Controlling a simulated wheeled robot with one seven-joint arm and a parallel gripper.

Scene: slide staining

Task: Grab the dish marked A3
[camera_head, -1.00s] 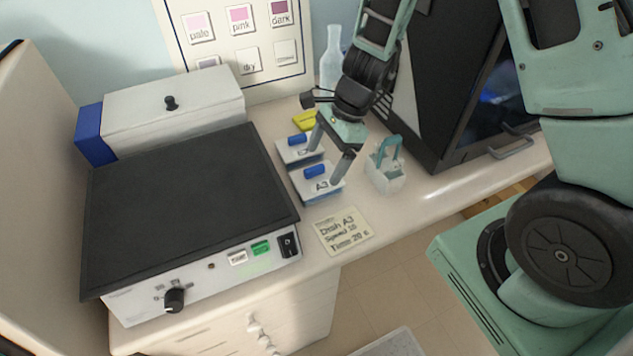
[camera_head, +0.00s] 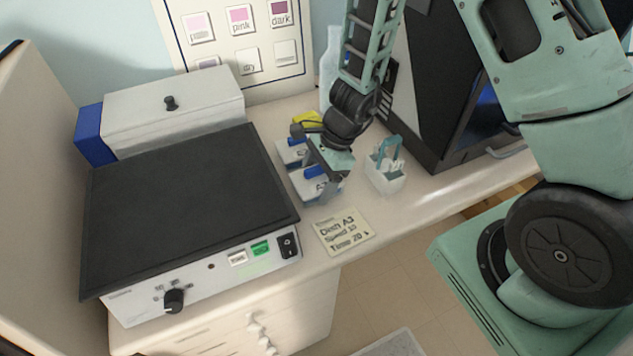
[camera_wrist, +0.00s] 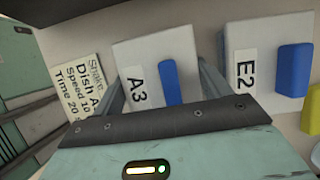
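The dish marked A3 (camera_head: 308,187) is a white-lidded box with a blue handle. It stands on the bench at the front of a pair, partly hidden by my gripper (camera_head: 321,180). In the wrist view the A3 label and blue handle of this dish (camera_wrist: 182,45) show clearly. My gripper (camera_wrist: 162,88) is open, with one finger on each side of the A3 dish. One finger is in the gap between it and the dish marked E2 (camera_wrist: 247,32). Whether the fingers touch the dish I cannot tell. The E2 dish (camera_head: 287,155) stands just behind.
A note card (camera_head: 343,232) reading Dish A3 lies in front. A clear rack with a teal handle (camera_head: 386,172) stands close on the right. A black-topped shaker (camera_head: 190,205) fills the left. A dark cabinet (camera_head: 440,80) stands behind on the right.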

